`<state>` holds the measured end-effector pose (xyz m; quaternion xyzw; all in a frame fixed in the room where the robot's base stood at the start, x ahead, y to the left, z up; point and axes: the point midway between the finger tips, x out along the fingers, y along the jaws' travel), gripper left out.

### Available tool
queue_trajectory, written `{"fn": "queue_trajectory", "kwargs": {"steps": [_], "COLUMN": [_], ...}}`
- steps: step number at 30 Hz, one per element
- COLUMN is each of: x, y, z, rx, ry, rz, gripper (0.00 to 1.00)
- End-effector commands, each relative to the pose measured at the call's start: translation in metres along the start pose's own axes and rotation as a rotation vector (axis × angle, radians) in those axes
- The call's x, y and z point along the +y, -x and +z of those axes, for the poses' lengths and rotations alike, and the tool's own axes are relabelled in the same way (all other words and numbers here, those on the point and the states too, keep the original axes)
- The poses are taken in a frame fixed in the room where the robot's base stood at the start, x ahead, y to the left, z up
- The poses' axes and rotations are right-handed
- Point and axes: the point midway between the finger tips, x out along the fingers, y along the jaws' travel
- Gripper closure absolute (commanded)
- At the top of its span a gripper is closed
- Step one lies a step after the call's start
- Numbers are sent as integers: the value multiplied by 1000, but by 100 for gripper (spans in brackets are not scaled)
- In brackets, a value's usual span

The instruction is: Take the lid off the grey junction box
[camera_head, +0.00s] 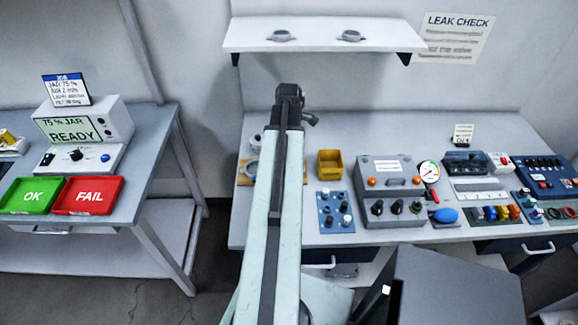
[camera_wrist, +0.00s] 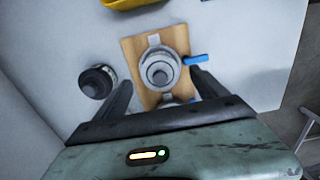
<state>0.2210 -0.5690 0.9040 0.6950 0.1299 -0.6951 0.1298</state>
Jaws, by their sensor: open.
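A round grey housing with a stepped, round top (camera_wrist: 158,72) is fixed on a wooden board (camera_wrist: 135,50); I take it for the junction box, but cannot be sure. A blue lever (camera_wrist: 195,60) sticks out at its right. My gripper (camera_wrist: 160,79) is open and empty, its two dark fingers apart, one on each side of the board in the wrist view. Whether they touch anything cannot be told. A second round part below the housing is mostly hidden by my gripper. In the head view my gripper (camera_head: 290,92) is at the arm's far end, and my arm hides much of the board (camera_head: 245,174).
A dark round-topped part (camera_wrist: 98,81) stands left of the board in the wrist view. A yellow bin (camera_head: 330,165) is right of the board. A blue knob panel (camera_head: 336,212) and grey tester (camera_head: 391,180) stand farther right. A shelf (camera_head: 320,35) overhangs the bench's back.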

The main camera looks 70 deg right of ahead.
Motion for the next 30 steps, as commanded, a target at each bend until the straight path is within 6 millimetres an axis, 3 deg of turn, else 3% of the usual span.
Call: {"fn": "queue_trajectory", "kwargs": {"steps": [1, 2, 9, 15, 16, 25, 30], "x": [0, 0, 0, 0, 0, 0, 0], "y": [-16, -17, -13, -13, -13, -9, 14], "z": [0, 0, 0, 0, 0, 0, -1], "rx": [0, 0, 0, 0, 0, 0, 0], "ry": [0, 0, 0, 0, 0, 1, 1], "rz": [0, 0, 0, 0, 0, 0, 0], "gripper": [18, 18, 21, 76, 82, 82, 82]}}
